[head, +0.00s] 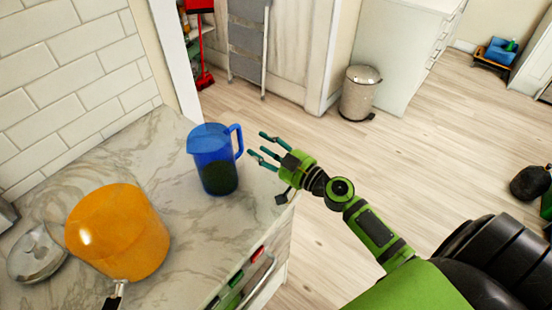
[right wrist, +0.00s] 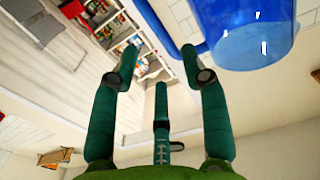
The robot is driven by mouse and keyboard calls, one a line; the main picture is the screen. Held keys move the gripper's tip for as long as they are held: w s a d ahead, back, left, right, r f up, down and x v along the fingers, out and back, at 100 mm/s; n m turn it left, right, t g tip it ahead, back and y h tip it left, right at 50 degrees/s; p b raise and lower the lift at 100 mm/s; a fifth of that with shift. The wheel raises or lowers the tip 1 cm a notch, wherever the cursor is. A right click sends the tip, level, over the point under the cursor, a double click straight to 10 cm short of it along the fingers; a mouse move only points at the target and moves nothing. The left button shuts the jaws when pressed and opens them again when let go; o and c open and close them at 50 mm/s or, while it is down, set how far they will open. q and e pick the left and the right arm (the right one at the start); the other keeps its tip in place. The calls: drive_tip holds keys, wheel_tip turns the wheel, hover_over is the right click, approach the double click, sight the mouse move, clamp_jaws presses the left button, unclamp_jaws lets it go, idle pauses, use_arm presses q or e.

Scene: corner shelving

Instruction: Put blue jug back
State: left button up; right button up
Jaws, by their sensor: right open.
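The blue jug (head: 214,158) stands upright on the marble counter near its right edge. Its lower part looks dark, and its handle points right, towards my right gripper. My right gripper (head: 258,146) is open and empty, just right of the handle, with its fingers pointing left at it. In the right wrist view the jug (right wrist: 240,35) fills the upper right, and its blue handle passes just beyond the spread fingertips (right wrist: 161,62). I see no finger closed around the handle; whether any fingertip touches it I cannot tell. My left gripper is not in view.
An orange pot (head: 120,232) with a dark handle and a metal lid (head: 38,254) lie left on the marble counter (head: 200,255). A tiled wall (head: 70,70) bounds the counter behind. A bin (head: 360,95) stands on the floor. Open shelves (head: 190,30) show at the top.

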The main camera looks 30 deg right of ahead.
drive_tip(key=shift+b+v, duration=0.65)
drive_tip(key=shift+v, duration=1.55)
